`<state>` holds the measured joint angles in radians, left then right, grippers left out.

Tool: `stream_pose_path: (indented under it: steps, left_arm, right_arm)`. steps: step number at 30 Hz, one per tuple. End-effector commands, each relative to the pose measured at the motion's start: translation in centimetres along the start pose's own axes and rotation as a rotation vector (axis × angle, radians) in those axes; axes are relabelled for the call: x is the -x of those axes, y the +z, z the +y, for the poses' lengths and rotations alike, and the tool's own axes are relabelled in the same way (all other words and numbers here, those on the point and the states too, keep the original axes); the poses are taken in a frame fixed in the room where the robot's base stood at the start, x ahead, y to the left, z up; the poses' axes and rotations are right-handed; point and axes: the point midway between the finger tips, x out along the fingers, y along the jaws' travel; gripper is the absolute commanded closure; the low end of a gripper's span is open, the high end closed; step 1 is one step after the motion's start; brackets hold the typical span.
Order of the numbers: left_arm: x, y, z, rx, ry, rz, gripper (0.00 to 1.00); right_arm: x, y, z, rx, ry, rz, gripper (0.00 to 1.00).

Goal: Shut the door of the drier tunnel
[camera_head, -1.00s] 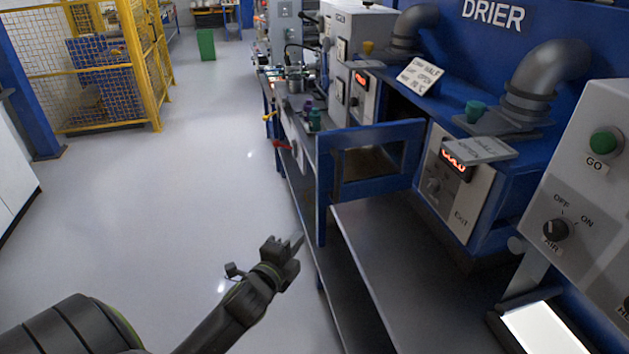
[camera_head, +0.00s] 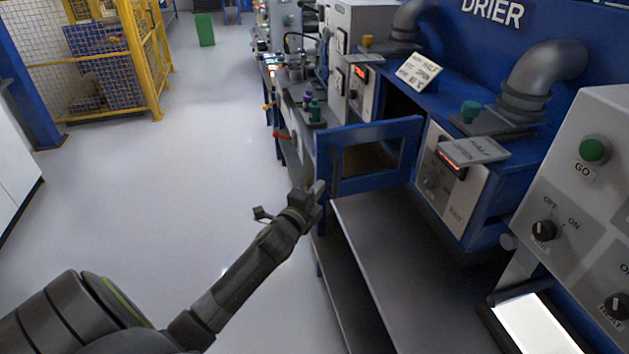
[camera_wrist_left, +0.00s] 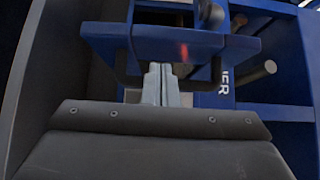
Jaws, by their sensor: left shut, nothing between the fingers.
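The drier tunnel's door (camera_head: 372,131) is a blue frame with a window opening. In the head view it stands open, sticking out to the left from the blue drier (camera_head: 452,93). My left gripper (camera_head: 318,189) is shut and empty at the door's outer, left edge. In the left wrist view its closed fingertips (camera_wrist_left: 160,72) point at the blue door frame (camera_wrist_left: 165,45), with a dark bar handle (camera_wrist_left: 124,62) around them. I cannot tell whether they touch the door. My right gripper is in neither view.
A grey bench top (camera_head: 395,258) runs below and in front of the door. A control box with a green GO button (camera_head: 594,150) stands at the right. Small bottles (camera_head: 314,109) stand beyond the door. The floor (camera_head: 185,180) at the left is clear.

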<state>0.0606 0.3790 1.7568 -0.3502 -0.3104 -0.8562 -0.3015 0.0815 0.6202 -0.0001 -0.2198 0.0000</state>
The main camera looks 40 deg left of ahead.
Motion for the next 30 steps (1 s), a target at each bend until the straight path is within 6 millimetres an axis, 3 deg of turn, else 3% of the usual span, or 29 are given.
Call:
stream_pose_path:
  steps: [6,23,30]
  left_arm:
    - [-1.4,1.4,-0.1,0.0,-0.001,0.001,1.0]
    - [-1.7,1.7,0.0,0.001,-0.001,0.001,1.0]
    - [-2.7,2.8,0.1,-0.002,0.0,0.001,1.0]
  right_arm:
    - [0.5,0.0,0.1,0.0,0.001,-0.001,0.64]
    - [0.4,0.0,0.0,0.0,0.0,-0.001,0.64]
    - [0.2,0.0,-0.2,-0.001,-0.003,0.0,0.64]
